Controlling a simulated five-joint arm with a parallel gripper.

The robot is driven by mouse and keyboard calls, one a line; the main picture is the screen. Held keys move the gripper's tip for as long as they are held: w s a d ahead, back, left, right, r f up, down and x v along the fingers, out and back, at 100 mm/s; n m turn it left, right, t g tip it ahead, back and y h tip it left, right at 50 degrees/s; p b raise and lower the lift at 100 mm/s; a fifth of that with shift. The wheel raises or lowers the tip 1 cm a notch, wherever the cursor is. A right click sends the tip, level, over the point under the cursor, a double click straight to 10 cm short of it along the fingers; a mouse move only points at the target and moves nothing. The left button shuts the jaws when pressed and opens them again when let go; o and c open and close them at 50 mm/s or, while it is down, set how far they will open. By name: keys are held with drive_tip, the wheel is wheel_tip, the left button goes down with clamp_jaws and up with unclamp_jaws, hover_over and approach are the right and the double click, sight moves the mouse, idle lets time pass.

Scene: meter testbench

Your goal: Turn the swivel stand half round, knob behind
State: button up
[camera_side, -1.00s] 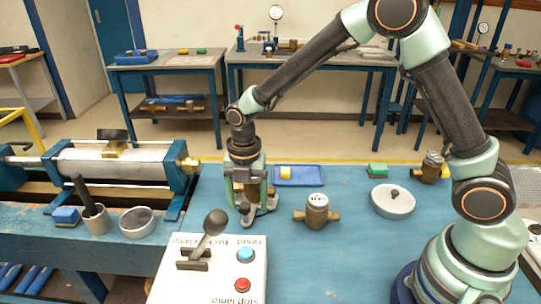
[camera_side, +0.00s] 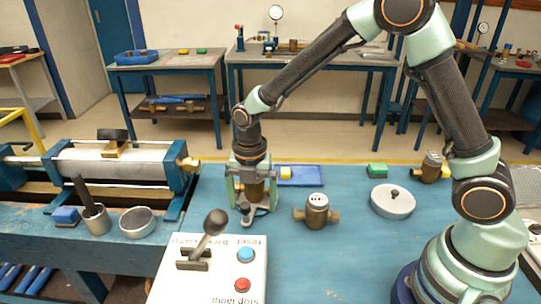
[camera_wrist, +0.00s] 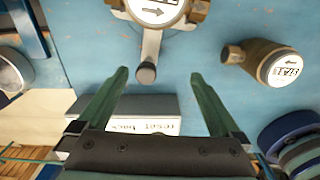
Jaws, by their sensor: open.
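The swivel stand bears a brass meter with a white dial (camera_wrist: 157,8), cut by the top edge of the wrist view. A grey metal arm runs from it to a dark round knob (camera_wrist: 146,72). In the wrist view the knob lies between my gripper's (camera_wrist: 159,77) open green fingers, nearer the left one, with no clear contact. In the side view my gripper (camera_side: 252,200) points down over the stand and partly hides its brass meter (camera_side: 255,192). The knob (camera_side: 245,208) shows on the stand's near side, towards the control box.
A loose brass meter (camera_side: 317,211) stands to the right; it also shows in the wrist view (camera_wrist: 268,62). The control box (camera_side: 215,262) with a lever is in front. A blue tray (camera_side: 308,176) lies behind, a grey bowl (camera_side: 392,203) farther right. Blue bench between is clear.

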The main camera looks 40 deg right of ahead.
drive_tip(key=shift+r, duration=2.75)
drive_tip(key=shift+w+a+r, duration=0.3)
drive_tip(key=shift+w+r, duration=0.05)
drive_tip(key=shift+r, duration=0.25)
drive_tip(key=shift+w+a+r, duration=0.25)
drive_tip(key=shift+w+r, duration=0.1)
drive_tip(key=shift+r, duration=0.25)
drive_tip(key=shift+f, duration=2.8)
drive_tip(key=shift+f, duration=0.35)
drive_tip(key=shift+f, duration=0.35)
drive_tip(key=shift+f, duration=0.45)
